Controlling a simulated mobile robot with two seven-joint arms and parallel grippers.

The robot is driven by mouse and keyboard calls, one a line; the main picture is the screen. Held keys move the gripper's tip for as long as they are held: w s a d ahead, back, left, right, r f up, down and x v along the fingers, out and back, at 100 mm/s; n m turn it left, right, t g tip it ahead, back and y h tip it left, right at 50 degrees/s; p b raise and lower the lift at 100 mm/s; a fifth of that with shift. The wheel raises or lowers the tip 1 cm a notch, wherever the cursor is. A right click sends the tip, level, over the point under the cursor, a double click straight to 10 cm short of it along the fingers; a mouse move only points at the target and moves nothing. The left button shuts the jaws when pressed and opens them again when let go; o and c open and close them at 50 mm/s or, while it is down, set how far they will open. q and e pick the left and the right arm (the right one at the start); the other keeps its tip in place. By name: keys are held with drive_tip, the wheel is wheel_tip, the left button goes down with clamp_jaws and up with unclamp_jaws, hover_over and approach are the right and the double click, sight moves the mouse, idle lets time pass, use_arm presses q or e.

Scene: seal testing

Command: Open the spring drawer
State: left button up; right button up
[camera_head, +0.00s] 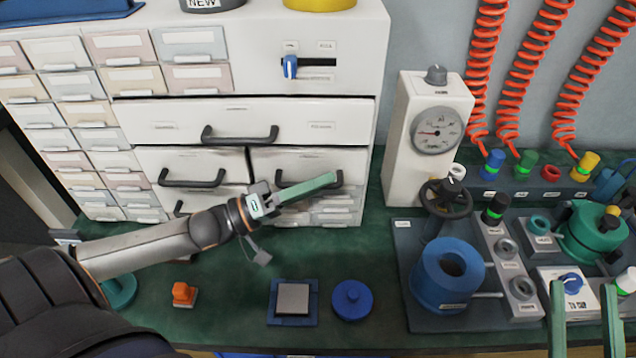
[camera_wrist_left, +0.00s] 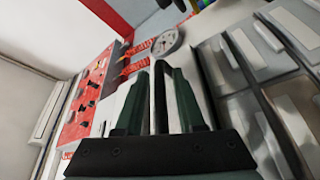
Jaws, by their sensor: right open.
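The white drawer cabinet (camera_head: 245,60) stands at the back left. Its wide drawer (camera_head: 360,112) and the smaller drawers, left (camera_head: 150,160) and right (camera_head: 350,160), look closed. Their labels are too small to read, so I cannot tell which is the spring drawer. My left gripper (camera_head: 318,184) overlaps the black handle (camera_head: 283,178) of the right smaller drawer. Its green fingers also show in the left wrist view (camera_wrist_left: 160,85); whether they grip the handle is unclear. My right gripper (camera_head: 585,310) is open at the lower right, its two fingers apart.
A white gauge box (camera_head: 400,150) stands right of the cabinet. A grey fixture board (camera_head: 430,322) with a blue ring (camera_head: 425,285) fills the right side. An orange piece (camera_head: 185,293), a square plate (camera_head: 293,298) and a blue disc (camera_head: 352,300) lie on the green bench (camera_head: 235,315).

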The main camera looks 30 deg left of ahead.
use_arm(q)
clamp_jaws()
idle(1.2)
